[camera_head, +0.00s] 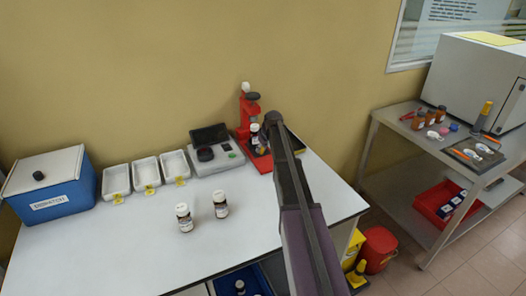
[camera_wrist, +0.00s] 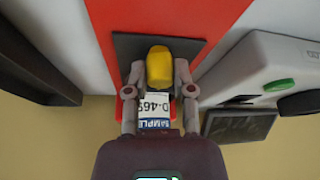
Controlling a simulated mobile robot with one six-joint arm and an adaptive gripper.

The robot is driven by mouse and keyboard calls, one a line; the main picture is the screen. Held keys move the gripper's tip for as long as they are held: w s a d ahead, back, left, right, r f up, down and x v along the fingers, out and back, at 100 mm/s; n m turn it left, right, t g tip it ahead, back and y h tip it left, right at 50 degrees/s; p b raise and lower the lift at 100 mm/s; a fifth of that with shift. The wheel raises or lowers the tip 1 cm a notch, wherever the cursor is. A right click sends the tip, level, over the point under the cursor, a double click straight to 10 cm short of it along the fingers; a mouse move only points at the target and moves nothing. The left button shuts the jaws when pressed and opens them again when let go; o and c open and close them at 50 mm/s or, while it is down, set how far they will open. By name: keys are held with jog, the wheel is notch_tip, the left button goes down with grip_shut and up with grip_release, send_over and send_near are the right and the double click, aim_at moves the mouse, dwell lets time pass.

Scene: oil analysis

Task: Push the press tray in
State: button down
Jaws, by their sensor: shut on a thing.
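The red press (camera_head: 245,104) stands at the back right of the white table; its red base (camera_wrist: 160,15) shows in the wrist view. The press tray (camera_wrist: 195,48) is a dark flat plate over that base. A yellow handle (camera_wrist: 159,66) stands up from it. My gripper (camera_wrist: 158,70) is shut with its fingertips on either side of the handle. A sample bottle with a white and blue label (camera_wrist: 153,105) shows just beyond the handle, between the fingers. In the head view my arm hides the handle and most of the tray; the dark bottle (camera_head: 255,134) shows beside it.
A grey instrument (camera_head: 215,160) with a dark screen stands close beside the press. White trays (camera_head: 117,181) and a blue box (camera_head: 50,190) are at left. A side table (camera_head: 385,122) is at right.

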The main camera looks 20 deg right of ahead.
jog(key=shift+w, duration=1.05)
jog(key=shift+a, duration=0.1)
jog(key=shift+c, duration=2.3)
grip_release()
jog(key=shift+w, duration=0.1)
